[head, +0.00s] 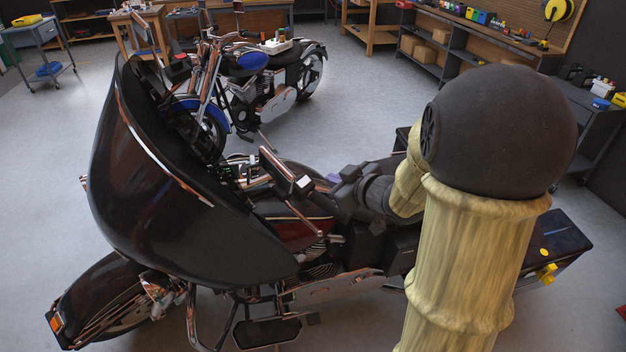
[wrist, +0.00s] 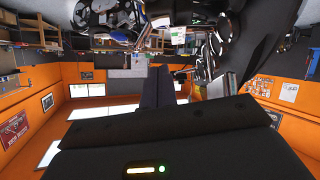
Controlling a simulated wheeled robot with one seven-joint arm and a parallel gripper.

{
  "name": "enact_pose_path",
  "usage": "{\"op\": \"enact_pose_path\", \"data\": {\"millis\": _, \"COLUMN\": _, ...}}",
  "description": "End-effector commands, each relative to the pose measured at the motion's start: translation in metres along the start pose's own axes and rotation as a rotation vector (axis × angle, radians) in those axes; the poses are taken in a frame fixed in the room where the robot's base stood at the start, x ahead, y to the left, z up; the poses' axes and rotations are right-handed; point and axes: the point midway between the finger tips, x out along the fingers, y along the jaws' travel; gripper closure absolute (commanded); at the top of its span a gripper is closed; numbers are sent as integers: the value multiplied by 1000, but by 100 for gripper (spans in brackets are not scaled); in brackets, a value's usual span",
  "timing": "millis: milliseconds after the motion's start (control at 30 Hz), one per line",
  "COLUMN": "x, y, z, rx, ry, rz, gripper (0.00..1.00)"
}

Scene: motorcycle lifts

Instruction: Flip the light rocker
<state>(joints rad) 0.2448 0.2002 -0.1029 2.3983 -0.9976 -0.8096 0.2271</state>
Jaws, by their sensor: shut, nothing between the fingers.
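The black-and-red motorcycle with the large dark fairing (head: 160,195) stands in front of me in the head view. Behind the fairing is a small dark box with a pale end (head: 303,185) near the handlebar. I cannot make out the light rocker itself. My gripper (head: 335,179) is over the motorcycle's tank and seat area, a little right of that box, apart from it as far as I can tell. In the wrist view my gripper (wrist: 158,82) shows two dark fingers shut together, with nothing visible between them. My forearm hides part of the motorcycle's rear.
A blue motorcycle (head: 250,62) stands behind the nearer one. Shelves (head: 450,45) and a side bench (head: 590,115) line the right. A cart (head: 38,35) stands at the far left. Floor (head: 50,140) is clear to the left. The wrist view is upside down, with orange walls (wrist: 98,72).

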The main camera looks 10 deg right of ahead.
Motion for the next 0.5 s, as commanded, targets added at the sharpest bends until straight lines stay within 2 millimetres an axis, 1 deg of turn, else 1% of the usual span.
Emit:
{"op": "enact_pose_path", "data": {"millis": 167, "x": 25, "y": -1, "z": 0, "rx": 0, "ry": -1, "rz": -4, "gripper": 100}}
{"op": "enact_pose_path", "data": {"millis": 500, "x": 83, "y": -1, "z": 0, "rx": 0, "ry": -2, "rz": -3, "gripper": 100}}
